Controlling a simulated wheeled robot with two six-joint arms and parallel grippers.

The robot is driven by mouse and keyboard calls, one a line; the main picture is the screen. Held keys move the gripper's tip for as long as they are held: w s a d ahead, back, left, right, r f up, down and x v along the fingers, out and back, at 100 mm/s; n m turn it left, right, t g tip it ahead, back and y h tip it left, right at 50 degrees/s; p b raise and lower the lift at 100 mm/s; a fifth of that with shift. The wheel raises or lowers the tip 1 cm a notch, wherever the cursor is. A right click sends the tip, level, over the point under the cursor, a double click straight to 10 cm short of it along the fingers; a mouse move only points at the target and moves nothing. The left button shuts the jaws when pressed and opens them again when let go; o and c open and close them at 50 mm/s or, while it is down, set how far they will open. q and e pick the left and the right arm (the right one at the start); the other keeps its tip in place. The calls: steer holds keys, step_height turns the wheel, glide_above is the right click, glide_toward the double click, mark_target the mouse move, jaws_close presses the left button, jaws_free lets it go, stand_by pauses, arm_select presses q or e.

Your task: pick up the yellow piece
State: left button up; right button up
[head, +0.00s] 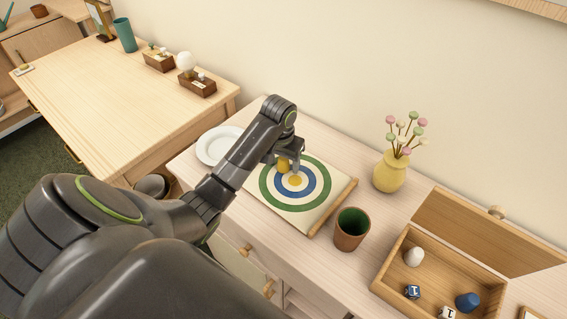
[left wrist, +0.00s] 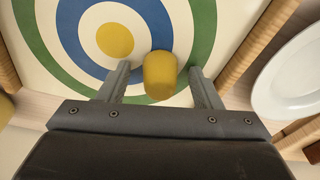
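The yellow piece (head: 284,166) is a small rounded block on the target board (head: 325,172), which has green, blue and yellow rings. In the left wrist view the yellow piece (left wrist: 160,76) lies between the two fingers of my left gripper (left wrist: 160,70), with a gap on each side. The left gripper (head: 287,160) is open and low over the board in the head view, its fingers partly hiding the piece. The flat yellow bullseye (left wrist: 115,40) is beside the piece. My right gripper is out of view.
A white plate (head: 218,146) is left of the board. A brown cup (head: 351,229) with green inside, a yellow vase (head: 390,172) of flowers and a wooden box (head: 396,268) holding dice and pieces stand to the right. A wooden desk (head: 120,100) is at left.

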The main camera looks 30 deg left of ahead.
arm_select(q)
steer(key=c, duration=1)
step_height(320, 180, up, 6)
steer(key=shift+w+f, duration=0.1)
steer(key=shift+f, duration=0.05)
step_height(320, 180, up, 4)
steer(key=p, duration=0.3)
steer(key=shift+f, duration=0.25)
steer(key=shift+r+p, duration=0.45)
steer(key=shift+p, duration=0.25)
